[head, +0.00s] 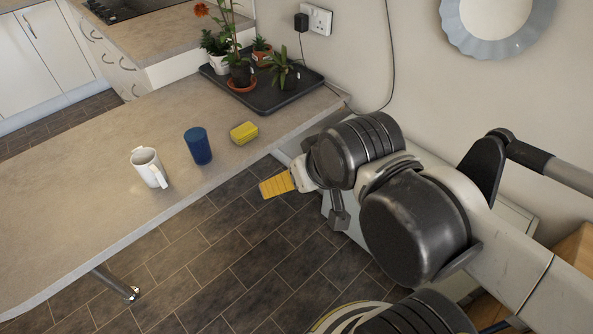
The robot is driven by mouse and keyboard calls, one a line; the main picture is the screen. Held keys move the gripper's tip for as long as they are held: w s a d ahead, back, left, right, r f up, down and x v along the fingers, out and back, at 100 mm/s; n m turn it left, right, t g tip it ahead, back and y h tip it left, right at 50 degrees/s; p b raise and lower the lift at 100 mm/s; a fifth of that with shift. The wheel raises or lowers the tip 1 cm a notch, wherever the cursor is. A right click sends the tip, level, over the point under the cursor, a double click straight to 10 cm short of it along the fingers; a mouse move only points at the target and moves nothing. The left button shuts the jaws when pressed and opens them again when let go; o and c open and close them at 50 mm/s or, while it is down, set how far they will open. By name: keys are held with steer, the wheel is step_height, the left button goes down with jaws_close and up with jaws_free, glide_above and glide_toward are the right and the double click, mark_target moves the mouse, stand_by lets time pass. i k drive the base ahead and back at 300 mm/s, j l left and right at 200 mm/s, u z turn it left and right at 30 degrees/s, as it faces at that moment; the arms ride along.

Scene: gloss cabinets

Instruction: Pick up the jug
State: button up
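The white jug (149,168) stands upright on the grey-brown counter (75,205), near its front edge, with its handle towards the lower right. A blue cup (198,146) stands to its right. My gripper (278,185), with a yellow ribbed pad showing, is out past the counter's front edge. It is well to the right of the jug and apart from it. Only part of the gripper shows, and my arm hides the rest, so its opening cannot be made out.
A yellow sponge (244,132) lies right of the blue cup. A black tray (279,97) with several potted plants stands at the back by the wall. A socket (317,19) with a plugged-in cable is above it. The counter left of the jug is clear.

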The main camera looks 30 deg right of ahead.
mark_target(146, 161)
steer(key=i+j+z, duration=0.1)
steer(key=j+z, duration=0.3)
steer(key=j, duration=0.2)
steer(key=j+z, duration=0.4)
steer(key=j, duration=0.15)
steer(key=j+z, duration=0.45)
steer(key=j, duration=0.2)
steer(key=k+j+z, duration=0.15)
steer(key=j+z, duration=0.25)
steer(key=j, duration=0.15)
